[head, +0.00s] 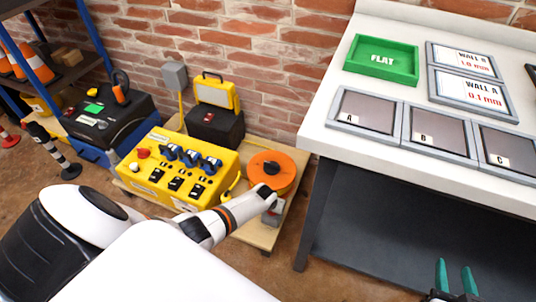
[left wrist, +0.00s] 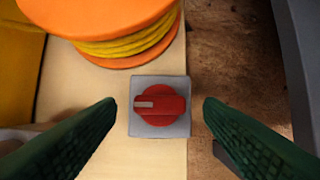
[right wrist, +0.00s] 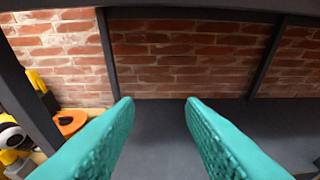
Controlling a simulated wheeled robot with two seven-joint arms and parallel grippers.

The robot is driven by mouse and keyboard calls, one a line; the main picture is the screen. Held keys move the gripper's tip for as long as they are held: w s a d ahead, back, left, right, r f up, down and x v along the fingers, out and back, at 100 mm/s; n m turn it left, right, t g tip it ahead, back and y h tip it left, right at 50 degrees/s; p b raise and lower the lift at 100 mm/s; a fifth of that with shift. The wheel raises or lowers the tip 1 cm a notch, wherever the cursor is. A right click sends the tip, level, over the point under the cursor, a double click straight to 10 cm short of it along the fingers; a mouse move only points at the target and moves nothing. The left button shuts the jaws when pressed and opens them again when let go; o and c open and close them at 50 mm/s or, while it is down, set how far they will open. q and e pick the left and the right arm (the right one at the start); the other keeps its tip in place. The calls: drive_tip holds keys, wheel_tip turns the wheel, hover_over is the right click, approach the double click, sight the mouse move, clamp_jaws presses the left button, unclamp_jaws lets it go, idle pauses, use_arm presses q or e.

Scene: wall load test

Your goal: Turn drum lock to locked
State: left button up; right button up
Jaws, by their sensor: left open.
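The drum lock is a red rotary knob (left wrist: 160,105) on a square grey plate (left wrist: 143,127), beside the orange cable drum (left wrist: 120,45). In the left wrist view the knob's bar lies crosswise, its pale mark at the left end. My left gripper (left wrist: 159,108) is open, one finger on each side of the knob, with visible gaps in the picture; contact does not show. In the head view the orange drum (head: 284,170) stands on a wooden board, and my left arm hides most of the lock. My right gripper (head: 455,268) is open and empty, away at the lower right.
A yellow control box (head: 180,172) with switches stands left of the drum. A white bench (head: 335,150) with a green tray (head: 382,60) and framed panels is on the right. In the left wrist view, brown floor (left wrist: 240,50) lies right of the board.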

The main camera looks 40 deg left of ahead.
use_arm(q)
drive_tip(key=shift+p+v, duration=0.7)
drive_tip(key=shift+v, duration=0.4)
drive_tip(key=shift+p+v, duration=0.65)
drive_tip(key=shift+v, duration=0.25)
drive_tip(key=shift+p+v, duration=1.9)
drive_tip(key=shift+v, duration=1.1)
use_arm(e)
drive_tip(key=s+d+f+g+h, duration=0.2)
drive_tip(key=s+d+f+g, duration=0.3)
drive_tip(key=s+f+g, duration=0.4)
drive_tip(key=shift+s+f+m+g+h, duration=0.35)
drive_tip(key=shift+s+g, duration=0.55)
drive_tip(key=shift+s, duration=0.95)
use_arm(q)
drive_tip(key=shift+s, duration=0.1)
